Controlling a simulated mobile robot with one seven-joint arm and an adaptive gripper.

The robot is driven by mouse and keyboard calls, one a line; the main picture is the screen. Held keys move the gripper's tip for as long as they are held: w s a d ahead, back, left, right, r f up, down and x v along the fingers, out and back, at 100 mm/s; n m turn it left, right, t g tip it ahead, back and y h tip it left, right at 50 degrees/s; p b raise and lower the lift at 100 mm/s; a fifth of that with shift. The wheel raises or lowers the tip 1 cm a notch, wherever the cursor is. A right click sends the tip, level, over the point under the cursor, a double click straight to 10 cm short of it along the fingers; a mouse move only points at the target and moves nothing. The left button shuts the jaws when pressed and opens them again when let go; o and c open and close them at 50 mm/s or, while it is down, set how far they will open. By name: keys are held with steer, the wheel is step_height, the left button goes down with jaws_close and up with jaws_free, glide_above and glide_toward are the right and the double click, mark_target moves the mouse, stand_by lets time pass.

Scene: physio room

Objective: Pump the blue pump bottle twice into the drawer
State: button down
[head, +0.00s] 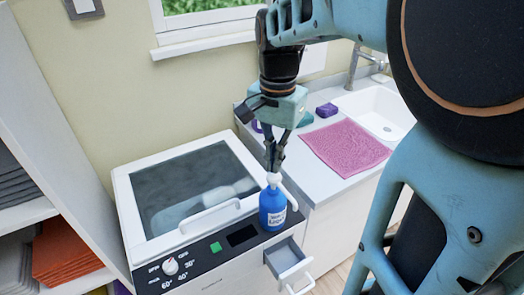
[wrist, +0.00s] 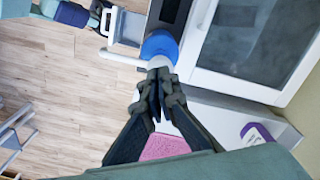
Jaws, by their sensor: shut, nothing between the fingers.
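The blue pump bottle (head: 272,212) stands upright on the front right ledge of a white appliance, with a white pump head (head: 274,179) on top. In the wrist view the bottle (wrist: 160,44) shows from above, partly covered by the fingers. The drawer (head: 287,258) is pulled out of the appliance front, just below and right of the bottle; it also shows in the wrist view (wrist: 128,28). My gripper (head: 273,168) is shut and empty, pointing down directly above the pump head. I cannot tell whether the fingertips touch it.
The white appliance (head: 122,200) has a glass lid, a dial (head: 170,266) and a green button (head: 215,247). To the right, a counter holds a pink towel (head: 343,146), a purple item (head: 326,110) and a sink (head: 380,112). Shelves with folded towels (head: 65,245) stand at left.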

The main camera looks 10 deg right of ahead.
mark_target(274, 176)
steer(key=shift+f, duration=0.1)
stand_by(0.6)
steer(key=shift+f+b, duration=1.2)
steer(key=shift+f, duration=0.5)
steer(key=shift+r+p, duration=1.6)
steer(key=shift+r, duration=0.2)
steer(key=shift+f, duration=0.25)
